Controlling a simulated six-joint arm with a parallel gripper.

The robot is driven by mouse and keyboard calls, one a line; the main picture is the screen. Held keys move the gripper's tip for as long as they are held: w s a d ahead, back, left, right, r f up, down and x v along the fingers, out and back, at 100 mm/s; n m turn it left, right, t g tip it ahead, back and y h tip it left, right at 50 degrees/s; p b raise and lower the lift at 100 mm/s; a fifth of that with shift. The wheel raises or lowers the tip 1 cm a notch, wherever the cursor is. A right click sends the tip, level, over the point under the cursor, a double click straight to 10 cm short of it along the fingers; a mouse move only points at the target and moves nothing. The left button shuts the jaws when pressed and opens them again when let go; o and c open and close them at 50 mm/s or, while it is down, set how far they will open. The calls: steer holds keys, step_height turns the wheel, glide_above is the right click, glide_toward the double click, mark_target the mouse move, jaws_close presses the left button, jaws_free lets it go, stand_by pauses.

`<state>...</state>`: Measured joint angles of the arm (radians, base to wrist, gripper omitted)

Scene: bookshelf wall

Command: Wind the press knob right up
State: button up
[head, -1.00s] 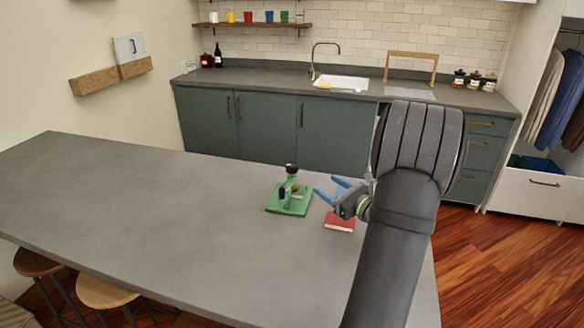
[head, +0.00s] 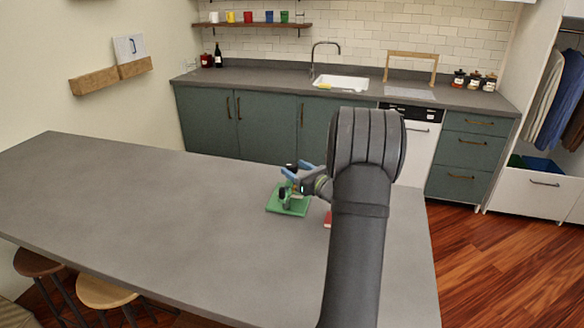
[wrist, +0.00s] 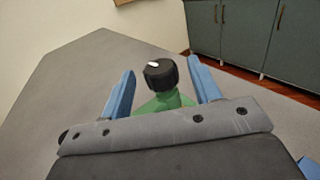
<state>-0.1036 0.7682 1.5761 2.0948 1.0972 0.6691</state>
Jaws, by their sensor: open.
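The green press (head: 290,206) stands upright on the grey table, its upper part largely hidden by my gripper in the head view. In the wrist view its black ridged knob (wrist: 161,73), with a white mark on top, sits above the green frame (wrist: 165,101). My gripper (wrist: 160,78) is open, with one blue finger on each side of the knob. Gaps show between the knob and both fingers. In the head view my gripper (head: 294,170) is at the top of the press.
A red book-like block (head: 327,219) lies on the table right of the press, mostly hidden behind my arm. The grey table (head: 150,200) is clear to the left. Stools (head: 100,291) stand at its front edge.

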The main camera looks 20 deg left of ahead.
steer(key=shift+x, duration=1.25)
steer(key=c, duration=1)
steer(key=shift+d+n+g+y, duration=0.1)
steer(key=shift+n+g+y, duration=0.2)
steer(key=shift+n+g, duration=0.15)
steer(key=n+g+y, duration=0.1)
steer(key=n+g, duration=0.1)
steer(key=g, duration=0.1)
steer(key=shift+w, duration=0.1)
steer(key=n+g, duration=0.2)
steer(key=n+g+y, duration=0.1)
steer(key=g, duration=0.2)
steer(key=shift+f+n+g, duration=0.1)
steer(key=shift+n+g, duration=0.25)
steer(key=n+g, duration=0.2)
steer(key=g, duration=0.2)
steer(key=n+g+h, duration=0.1)
steer(key=n+g, duration=0.2)
steer(key=g, duration=0.1)
steer(key=shift+n+g+h, duration=0.3)
steer(key=shift+n+g, duration=0.3)
steer(key=shift+g, duration=0.1)
